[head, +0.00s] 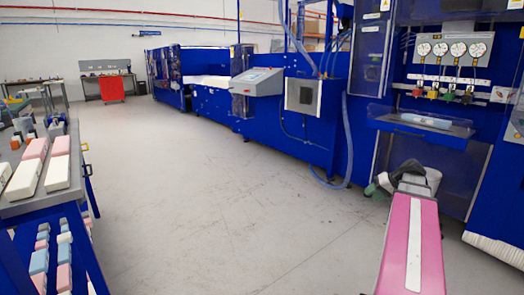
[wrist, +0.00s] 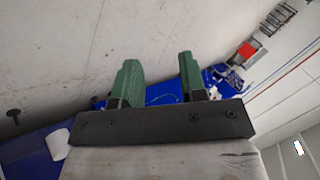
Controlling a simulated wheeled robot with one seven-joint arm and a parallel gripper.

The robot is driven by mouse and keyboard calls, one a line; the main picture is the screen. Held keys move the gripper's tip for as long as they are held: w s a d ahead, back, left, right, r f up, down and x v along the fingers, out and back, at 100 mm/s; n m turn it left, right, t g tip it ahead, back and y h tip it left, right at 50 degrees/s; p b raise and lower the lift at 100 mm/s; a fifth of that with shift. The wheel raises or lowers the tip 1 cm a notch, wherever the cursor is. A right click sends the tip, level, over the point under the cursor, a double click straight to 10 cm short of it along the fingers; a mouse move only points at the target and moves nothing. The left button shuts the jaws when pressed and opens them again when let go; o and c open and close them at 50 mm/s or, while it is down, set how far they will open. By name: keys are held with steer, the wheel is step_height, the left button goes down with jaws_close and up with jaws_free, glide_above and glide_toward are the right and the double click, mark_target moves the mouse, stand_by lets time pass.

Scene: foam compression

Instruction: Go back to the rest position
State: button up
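My gripper (wrist: 158,78) shows in the wrist view with its two green fingers spread apart and nothing between them. In the head view, my arm with its pink and white link reaches forward at the lower right. The end of my gripper (head: 376,186) shows there as a green tip, in front of the blue machine and above the floor. The arm hides part of the gripper in that view. The wrist view is tilted, with the floor at upper left and the wall at right.
A long blue machine (head: 300,130) runs along the right, with gauges (head: 450,50) and a shelf holding a light blue piece (head: 425,121). A workbench (head: 50,205) with foam blocks stands at left. A red cabinet (head: 111,88) is far back. The floor (head: 190,190) between is clear.

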steer(key=s+a+f+g+h, duration=0.2)
steer(key=s+a+f, duration=0.3)
steer(key=a+f, duration=0.6)
steer(key=s+a+f+n+g+h, duration=0.1)
steer(key=s+a+f+g+h, duration=0.2)
steer(key=a+f, duration=0.9)
steer(key=s+a+h, duration=0.1)
steer(key=s+a, duration=0.1)
steer(key=a, duration=0.1)
steer(key=shift+h, duration=0.4)
steer(key=shift+w, duration=0.15)
